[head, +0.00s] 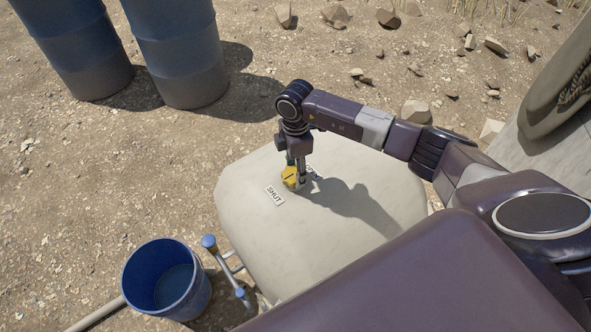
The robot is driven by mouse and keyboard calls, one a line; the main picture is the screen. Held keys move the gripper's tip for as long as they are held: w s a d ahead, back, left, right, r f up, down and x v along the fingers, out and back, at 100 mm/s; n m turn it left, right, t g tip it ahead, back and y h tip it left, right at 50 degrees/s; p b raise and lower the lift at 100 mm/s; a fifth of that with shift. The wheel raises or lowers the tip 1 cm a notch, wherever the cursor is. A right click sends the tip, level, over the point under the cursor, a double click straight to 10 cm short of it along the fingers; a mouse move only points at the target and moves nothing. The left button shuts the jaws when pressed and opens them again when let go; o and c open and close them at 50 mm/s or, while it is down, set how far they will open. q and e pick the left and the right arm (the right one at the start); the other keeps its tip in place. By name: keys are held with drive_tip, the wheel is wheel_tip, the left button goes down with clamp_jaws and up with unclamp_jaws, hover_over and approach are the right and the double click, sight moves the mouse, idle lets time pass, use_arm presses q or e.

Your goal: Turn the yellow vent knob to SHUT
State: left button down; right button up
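The yellow vent knob (289,178) sits on top of the pale tank (245,235), with a dark line across its face. A white SHUT label (274,196) lies to the lower left of the knob. A second label (311,171) shows partly to its right, behind the gripper. My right gripper (296,180) points down at the knob, with its fingers at or beside the knob's right part. The fingers cover part of the knob, and I cannot tell whether they grip it. My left gripper is not in view.
A blue bucket (130,283) stands on the dirt at the lower left, next to blue-capped pipes (209,242) by the tank. Two blue barrels (180,50) stand at the upper left. Rocks lie on the ground behind. A draped grey-green cover (560,75) is at the right.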

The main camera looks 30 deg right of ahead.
drive_tip(key=o, duration=0.4)
drive_tip(key=shift+w+r, duration=0.1)
drive_tip(key=shift+o, duration=0.2)
wheel_tip(320, 180, up, 12)
idle(0.6)
